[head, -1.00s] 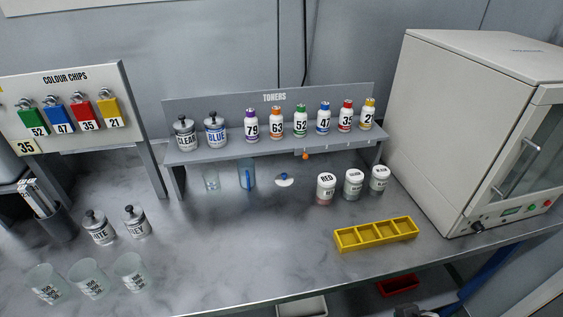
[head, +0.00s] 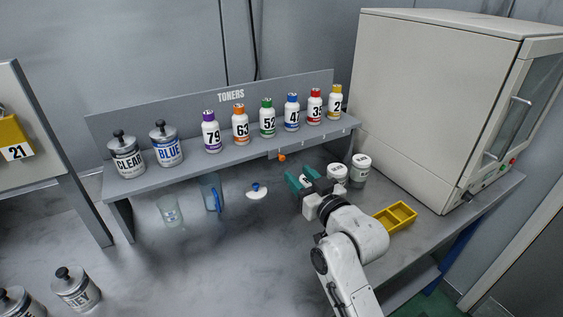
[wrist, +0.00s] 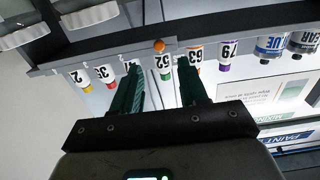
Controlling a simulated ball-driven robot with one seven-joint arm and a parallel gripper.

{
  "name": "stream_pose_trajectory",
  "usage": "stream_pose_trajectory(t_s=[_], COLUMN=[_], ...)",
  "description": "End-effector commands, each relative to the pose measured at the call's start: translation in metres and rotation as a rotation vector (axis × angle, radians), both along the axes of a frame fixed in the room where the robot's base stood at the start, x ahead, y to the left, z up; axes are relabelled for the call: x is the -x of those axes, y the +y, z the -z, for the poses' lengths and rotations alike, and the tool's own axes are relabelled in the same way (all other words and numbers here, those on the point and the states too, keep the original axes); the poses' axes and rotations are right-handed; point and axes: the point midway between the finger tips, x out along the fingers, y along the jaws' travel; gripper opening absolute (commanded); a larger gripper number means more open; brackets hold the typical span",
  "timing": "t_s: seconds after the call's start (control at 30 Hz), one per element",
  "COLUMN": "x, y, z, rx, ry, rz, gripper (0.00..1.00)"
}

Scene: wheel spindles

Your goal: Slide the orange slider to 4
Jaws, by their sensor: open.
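The orange slider (head: 282,157) is a small round knob on the front edge of the grey toner shelf (head: 240,153), below bottles 52 and 47. It also shows in the wrist view (wrist: 158,46), where the scene is upside down, between the lines of my two fingers. My gripper (head: 296,180) has teal fingers, is open and empty, and is just below and right of the slider, apart from it. In the wrist view, the gripper (wrist: 158,64) has a finger on each side of the knob. The slider's scale marks are too small to read.
Several toner bottles (head: 240,127) and the clear and blue tins (head: 126,160) stand on the shelf. White jars (head: 361,166) and a yellow tray (head: 399,216) are right of my gripper. A large cream oven (head: 430,90) stands at the right.

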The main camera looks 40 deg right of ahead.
Motion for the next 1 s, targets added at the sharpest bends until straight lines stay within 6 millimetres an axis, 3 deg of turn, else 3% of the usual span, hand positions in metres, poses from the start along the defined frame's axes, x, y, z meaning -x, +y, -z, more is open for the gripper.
stream_pose_trajectory(t_s=[0.2, 0.4, 0.83, 1.0], x=[-0.039, -0.062, -0.069, -0.069], y=[-0.011, -0.017, -0.019, -0.019], z=[-0.002, 0.0, 0.001, 0.001], rx=[-0.001, 0.0, 0.0, 0.0], ry=[0.0, 0.001, 0.002, 0.002], rz=[0.0, -0.001, -0.001, -0.001], gripper=[0.43, 0.43, 0.42, 0.26])
